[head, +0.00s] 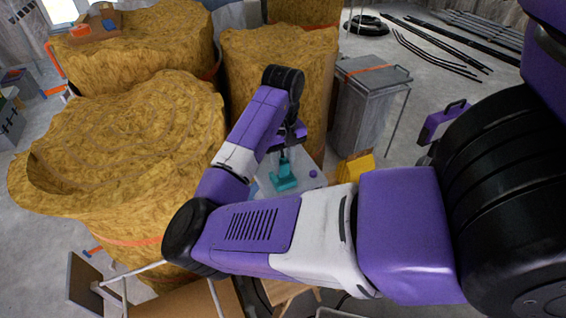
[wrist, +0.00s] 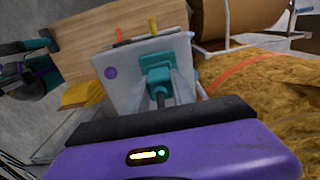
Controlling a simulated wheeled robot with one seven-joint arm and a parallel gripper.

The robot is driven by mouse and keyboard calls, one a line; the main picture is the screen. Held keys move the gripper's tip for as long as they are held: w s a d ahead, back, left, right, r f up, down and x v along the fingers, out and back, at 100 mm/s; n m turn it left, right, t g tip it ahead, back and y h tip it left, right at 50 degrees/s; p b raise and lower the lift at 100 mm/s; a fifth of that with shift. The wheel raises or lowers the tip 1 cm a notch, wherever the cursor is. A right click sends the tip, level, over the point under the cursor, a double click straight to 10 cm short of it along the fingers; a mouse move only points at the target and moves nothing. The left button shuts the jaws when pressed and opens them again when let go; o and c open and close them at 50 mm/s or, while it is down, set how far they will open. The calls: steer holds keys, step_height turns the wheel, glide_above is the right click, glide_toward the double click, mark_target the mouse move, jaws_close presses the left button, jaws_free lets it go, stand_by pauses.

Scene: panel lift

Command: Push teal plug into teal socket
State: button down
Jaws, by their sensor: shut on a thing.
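A light grey panel shows in the head view, with teal parts (head: 284,178) on it below my gripper (head: 287,142). In the wrist view a teal block sits on the grey panel (wrist: 122,88). I take the wider far part to be the teal socket (wrist: 178,45) and the nearer part with a dark stem to be the teal plug (wrist: 154,76). My gripper is shut on the plug, though its fingertips are mostly hidden. The plug appears to meet the socket; I cannot tell how deep it sits.
A purple round knob (wrist: 110,73) is on the panel beside the teal parts. A yellow object (head: 355,167) stands to the right. Large straw-coloured bales (head: 125,150) crowd the left and back. A grey metal cabinet (head: 365,105) stands behind, right.

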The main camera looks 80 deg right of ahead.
steer(key=c, duration=1)
jaws_free()
steer(key=shift+f, duration=0.1)
step_height(320, 180, up, 8)
steer(key=shift+f, duration=0.1)
